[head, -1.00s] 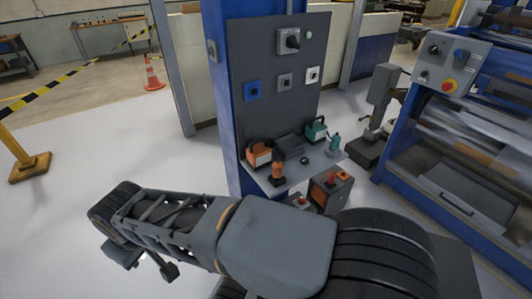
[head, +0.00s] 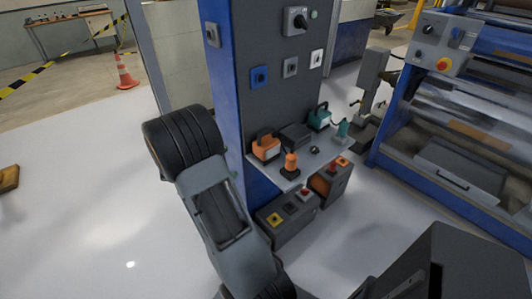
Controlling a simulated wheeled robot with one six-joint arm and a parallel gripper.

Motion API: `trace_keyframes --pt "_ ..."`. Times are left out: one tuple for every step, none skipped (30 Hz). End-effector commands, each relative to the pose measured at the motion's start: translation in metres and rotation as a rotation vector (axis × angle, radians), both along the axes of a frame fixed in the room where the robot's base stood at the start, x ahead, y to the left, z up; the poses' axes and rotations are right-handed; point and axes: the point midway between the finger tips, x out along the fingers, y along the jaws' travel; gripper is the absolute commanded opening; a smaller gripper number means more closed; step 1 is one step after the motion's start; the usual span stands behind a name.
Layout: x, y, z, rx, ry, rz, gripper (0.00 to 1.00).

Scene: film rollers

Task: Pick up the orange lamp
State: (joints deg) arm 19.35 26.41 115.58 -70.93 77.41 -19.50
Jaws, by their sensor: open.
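Two orange things stand on the small grey shelf (head: 318,160) of the blue column. One is a boxy orange lamp (head: 266,150) with a dark handle on top, at the shelf's left back. The other is an upright orange piece (head: 290,164) on a dark base, at the left front edge; I cannot tell whether it is also a lamp. My arm rises in front, left of the shelf and column. My gripper is not visible now.
A teal boxy item (head: 320,117), a teal upright piece (head: 342,131) and a dark box (head: 294,137) share the shelf. Grey boxes (head: 287,218) stand below it. A blue machine (head: 445,135) is at right. The floor at left is open, with a traffic cone (head: 125,72) farther back.

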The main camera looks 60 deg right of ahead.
Motion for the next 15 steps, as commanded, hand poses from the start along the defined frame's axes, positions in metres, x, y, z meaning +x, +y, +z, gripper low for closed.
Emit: trace_keyframes --pt "0.004 -0.017 -0.019 -0.038 0.091 0.028 1.0" --pt "0.007 -0.026 -0.024 -0.061 0.136 0.047 1.0" --pt "0.01 -0.036 -0.032 -0.088 0.193 0.072 1.0" --pt "0.012 -0.043 -0.038 -0.107 0.232 0.089 1.0" --pt "0.015 -0.049 -0.043 -0.124 0.266 0.105 1.0" --pt "0.017 -0.056 -0.05 -0.145 0.308 0.124 1.0" --pt "0.019 -0.06 -0.054 -0.158 0.334 0.138 1.0" --pt "0.021 -0.064 -0.058 -0.169 0.356 0.15 1.0" --pt "0.023 -0.068 -0.062 -0.183 0.383 0.164 1.0" --pt "0.023 -0.07 -0.065 -0.191 0.4 0.171 1.0" --pt "0.024 -0.073 -0.067 -0.198 0.414 0.179 1.0" --pt "0.025 -0.077 -0.07 -0.205 0.428 0.187 1.0" --pt "0.024 -0.081 -0.071 -0.21 0.437 0.191 1.0" --pt "0.024 -0.085 -0.072 -0.213 0.443 0.194 1.0" --pt "0.022 -0.091 -0.073 -0.216 0.448 0.196 1.0"
